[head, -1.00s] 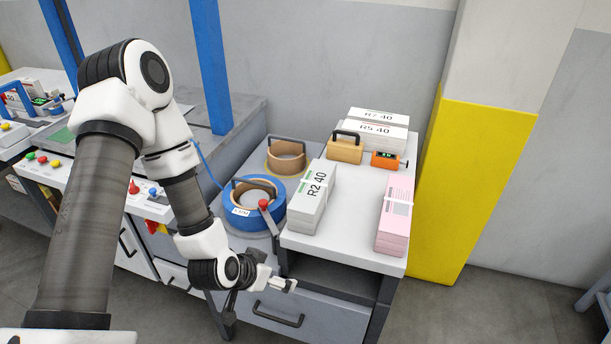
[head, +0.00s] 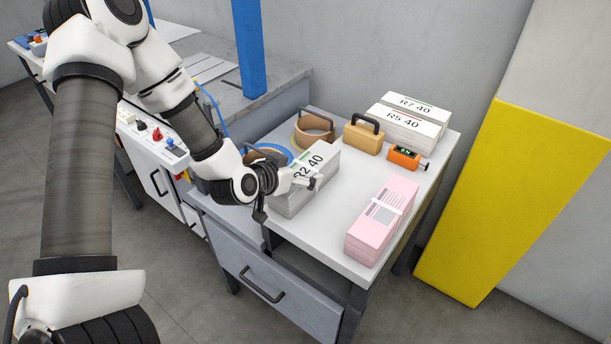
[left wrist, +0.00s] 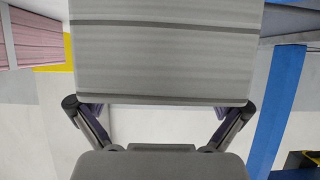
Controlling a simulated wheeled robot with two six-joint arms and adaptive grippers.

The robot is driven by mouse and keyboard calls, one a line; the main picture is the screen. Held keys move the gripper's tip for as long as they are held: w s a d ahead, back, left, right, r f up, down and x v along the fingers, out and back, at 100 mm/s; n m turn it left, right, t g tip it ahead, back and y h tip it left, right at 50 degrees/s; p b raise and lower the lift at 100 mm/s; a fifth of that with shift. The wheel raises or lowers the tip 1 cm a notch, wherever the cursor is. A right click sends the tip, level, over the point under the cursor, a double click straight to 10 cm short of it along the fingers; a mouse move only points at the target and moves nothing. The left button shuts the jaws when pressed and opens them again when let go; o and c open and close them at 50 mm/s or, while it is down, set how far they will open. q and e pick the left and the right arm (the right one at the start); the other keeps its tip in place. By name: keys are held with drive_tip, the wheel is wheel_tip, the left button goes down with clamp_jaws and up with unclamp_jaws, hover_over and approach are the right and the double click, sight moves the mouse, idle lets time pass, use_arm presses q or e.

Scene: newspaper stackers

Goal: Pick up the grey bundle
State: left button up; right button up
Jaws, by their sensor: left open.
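The grey bundle (head: 320,166), labelled R2 40, lies on the white tabletop. Its light grey layered side (left wrist: 165,60) fills the upper middle of the left wrist view, crossed by darker strap lines. My left gripper (head: 288,196) is open at the bundle's near left end, partly covering it in the head view. In the left wrist view the two fingers of the gripper (left wrist: 160,106) stand apart at the bundle's lower corners. I cannot tell whether they touch it. My right gripper is not in view.
A pink bundle (head: 381,222) lies to the right on the white table (head: 335,238). White bundles R5 40 (head: 405,124) and R7 40 (head: 415,101), a tan block with handle (head: 362,138) and an orange device (head: 404,158) stand behind. Tape rolls (head: 314,130) are at the back left.

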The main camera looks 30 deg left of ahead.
use_arm(q)
drive_tip(key=x, duration=0.3)
drive_tip(key=shift+w+d+f, duration=0.1)
drive_tip(key=shift+w+f, duration=0.1)
drive_tip(key=shift+w, duration=0.05)
drive_tip(key=shift+s+r, duration=0.1)
drive_tip(key=shift+s, duration=0.05)
drive_tip(key=shift+s+r, duration=0.1)
drive_tip(key=shift+s, duration=0.05)
drive_tip(key=c, duration=1.9)
drive_tip(key=shift+r, duration=0.15)
